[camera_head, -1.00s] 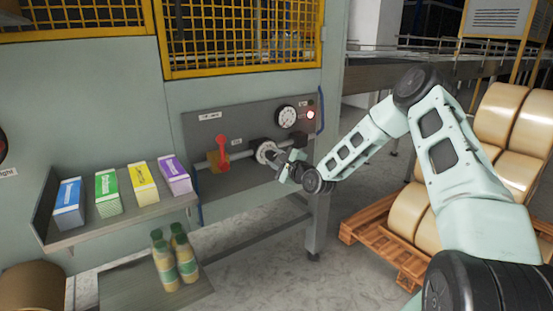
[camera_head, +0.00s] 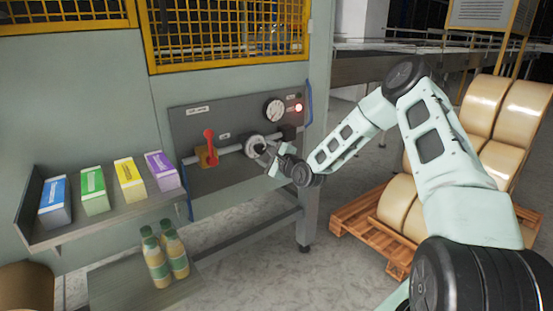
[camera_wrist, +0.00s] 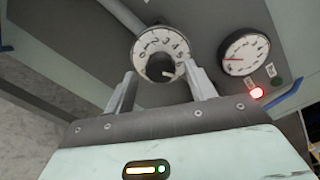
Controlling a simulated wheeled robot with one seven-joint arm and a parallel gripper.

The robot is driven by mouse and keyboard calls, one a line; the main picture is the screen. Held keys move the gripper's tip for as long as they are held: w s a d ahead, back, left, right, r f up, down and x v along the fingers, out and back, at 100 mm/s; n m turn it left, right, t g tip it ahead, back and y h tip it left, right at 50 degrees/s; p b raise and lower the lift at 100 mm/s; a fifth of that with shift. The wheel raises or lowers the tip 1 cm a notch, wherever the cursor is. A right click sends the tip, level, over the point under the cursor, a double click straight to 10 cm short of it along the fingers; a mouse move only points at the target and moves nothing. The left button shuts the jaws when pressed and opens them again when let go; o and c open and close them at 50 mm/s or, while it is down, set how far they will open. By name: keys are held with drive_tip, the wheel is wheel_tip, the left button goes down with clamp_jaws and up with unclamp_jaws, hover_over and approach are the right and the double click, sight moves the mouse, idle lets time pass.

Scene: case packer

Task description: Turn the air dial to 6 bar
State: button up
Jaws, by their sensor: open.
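The air dial (camera_head: 254,143) is a pale round scale on a pipe across the grey panel. In the wrist view the dial (camera_wrist: 147,45) shows numbers from 0 up to at least 5 along its upper arc, around a black knob (camera_wrist: 159,66). A small pale mark shows on the knob's lower right; I cannot tell its exact reading. My gripper (camera_head: 266,155) is close in front of the dial. In the wrist view my gripper (camera_wrist: 165,84) is open, its fingers spread left and right of the knob. I cannot tell whether they touch it.
A pressure gauge (camera_head: 274,109) and a lit red lamp (camera_head: 298,107) are right of the dial. A red lever (camera_head: 210,146) is on the pipe to its left. A shelf (camera_head: 110,222) with several cartons stands left; bottles (camera_head: 157,266) are below. A pallet (camera_head: 372,226) with rolls stands right.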

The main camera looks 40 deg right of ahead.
drive_tip(key=s+d, duration=0.1)
drive_tip(key=s, duration=1.6)
drive_tip(key=shift+r, duration=0.3)
drive_tip(key=shift+a, duration=0.1)
drive_tip(key=s+a+r+n+g+y+p, duration=0.1)
drive_tip(key=s+a+n+g+y+p, duration=0.15)
drive_tip(key=a+n+g, duration=0.5)
drive_tip(key=s+a+r+n+g+y+p, duration=0.1)
drive_tip(key=s+a+r+n+g+p, duration=0.15)
drive_tip(key=a+n, duration=0.95)
drive_tip(key=s+a+r+n+g+h+p, duration=0.1)
drive_tip(key=s+a+r+n, duration=0.3)
drive_tip(key=s, duration=0.4)
drive_tip(key=s+a+r+n+g+h+p, duration=0.1)
drive_tip(key=s+a+r+n+g, duration=0.3)
drive_tip(key=s, duration=0.5)
drive_tip(key=s+a+r+n+g+h+p, duration=0.2)
drive_tip(key=s+a+r+n+p, duration=0.1)
drive_tip(key=s, duration=0.5)
drive_tip(key=shift+s+a+r+n+g, duration=0.35)
drive_tip(key=shift+a+r+n, duration=0.2)
drive_tip(key=shift+a, duration=0.65)
